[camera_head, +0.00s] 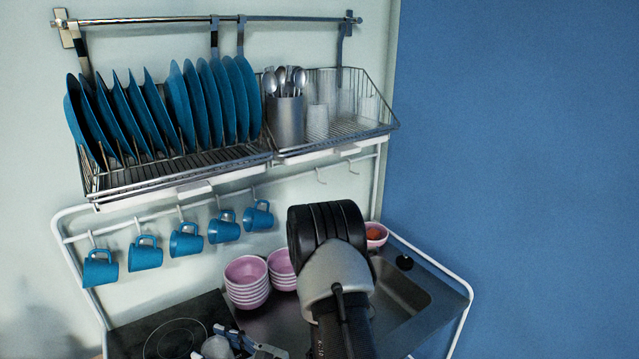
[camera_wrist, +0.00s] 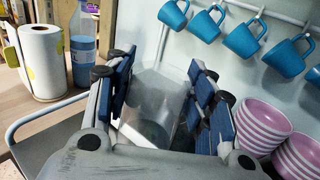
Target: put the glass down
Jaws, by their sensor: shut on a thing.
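My gripper (camera_wrist: 160,98) is shut on a clear glass (camera_wrist: 152,112), which stands between the blue-padded fingers in the wrist view. In the head view, my gripper (camera_head: 238,341) is at the bottom edge, with the pale glass (camera_head: 216,347) beside its fingers, partly cut off. The glass is in front of the black cooktop (camera_head: 172,335). I cannot tell whether its base touches a surface, as my gripper hides it. Other clear glasses (camera_head: 346,103) stand in the right part of the wire rack (camera_head: 180,172).
Stacked pink bowls (camera_head: 247,283) stand right of the cooktop, beside the sink (camera_head: 400,287). Blue mugs (camera_head: 187,240) hang above. A paper towel roll (camera_wrist: 42,62) and a bottle (camera_wrist: 83,45) stand on a wooden top at left in the wrist view.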

